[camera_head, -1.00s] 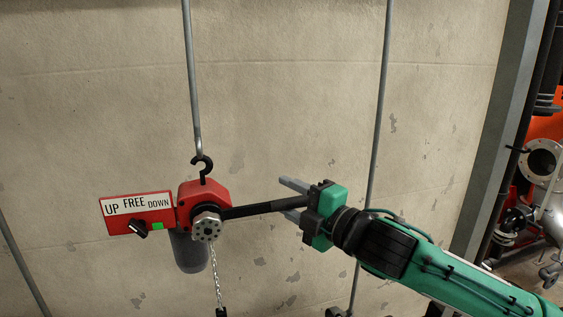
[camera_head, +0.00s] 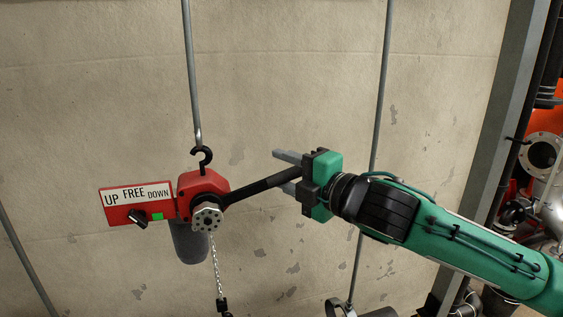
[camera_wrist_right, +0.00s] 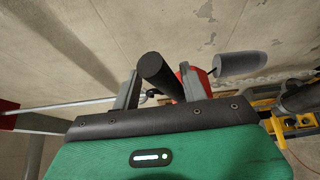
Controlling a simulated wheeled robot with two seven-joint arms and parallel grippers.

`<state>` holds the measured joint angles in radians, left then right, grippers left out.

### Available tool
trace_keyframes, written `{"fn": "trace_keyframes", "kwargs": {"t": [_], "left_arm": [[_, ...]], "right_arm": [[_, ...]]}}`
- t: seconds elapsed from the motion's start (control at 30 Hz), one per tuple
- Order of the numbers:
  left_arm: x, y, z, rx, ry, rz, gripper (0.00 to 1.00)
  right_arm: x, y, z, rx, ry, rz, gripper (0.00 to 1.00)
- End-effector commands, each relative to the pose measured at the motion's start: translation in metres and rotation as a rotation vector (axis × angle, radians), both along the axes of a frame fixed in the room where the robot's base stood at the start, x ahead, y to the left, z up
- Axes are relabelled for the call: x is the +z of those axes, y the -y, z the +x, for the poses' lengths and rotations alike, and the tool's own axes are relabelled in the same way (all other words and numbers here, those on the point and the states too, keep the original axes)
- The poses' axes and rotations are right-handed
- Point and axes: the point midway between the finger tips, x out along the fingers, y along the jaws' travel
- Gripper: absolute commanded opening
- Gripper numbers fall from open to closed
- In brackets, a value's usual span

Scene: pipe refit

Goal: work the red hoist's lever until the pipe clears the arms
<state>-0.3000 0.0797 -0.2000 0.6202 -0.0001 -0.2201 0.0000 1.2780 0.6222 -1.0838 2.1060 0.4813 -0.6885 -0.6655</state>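The red hoist (camera_head: 190,187) hangs from a dark hook on a grey rod. The black lever (camera_head: 255,189) slants up to the right from the hoist. My right gripper (camera_head: 288,172) is open, its fingers on either side of the lever's end. In the right wrist view, the lever's round end (camera_wrist_right: 152,66) lies between the fingers, with a gap visible. A grey pipe end (camera_head: 378,312) shows at the bottom edge, mostly cut off. My left gripper is out of view.
A chain (camera_head: 216,265) hangs below the hoist to a dark hook at the bottom edge. A second rod (camera_head: 382,90) hangs behind my right gripper. A grey steel post (camera_head: 505,130) and flanged pipework (camera_head: 541,153) stand at the right. The wall behind is bare.

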Motion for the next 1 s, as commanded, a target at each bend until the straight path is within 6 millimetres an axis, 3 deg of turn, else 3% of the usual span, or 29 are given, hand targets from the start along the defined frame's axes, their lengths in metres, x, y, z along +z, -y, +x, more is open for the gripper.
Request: {"fn": "trace_keyframes", "kwargs": {"t": [0.3,0.73,1.0], "left_arm": [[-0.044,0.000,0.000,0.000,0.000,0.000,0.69],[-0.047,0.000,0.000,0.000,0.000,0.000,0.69],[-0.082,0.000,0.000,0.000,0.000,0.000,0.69]], "right_arm": [[-0.040,0.006,0.002,-0.001,-0.034,0.095,0.44],[-0.042,0.008,0.003,-0.002,-0.042,0.119,0.44],[-0.073,0.007,0.003,-0.001,-0.067,0.187,0.44]]}}
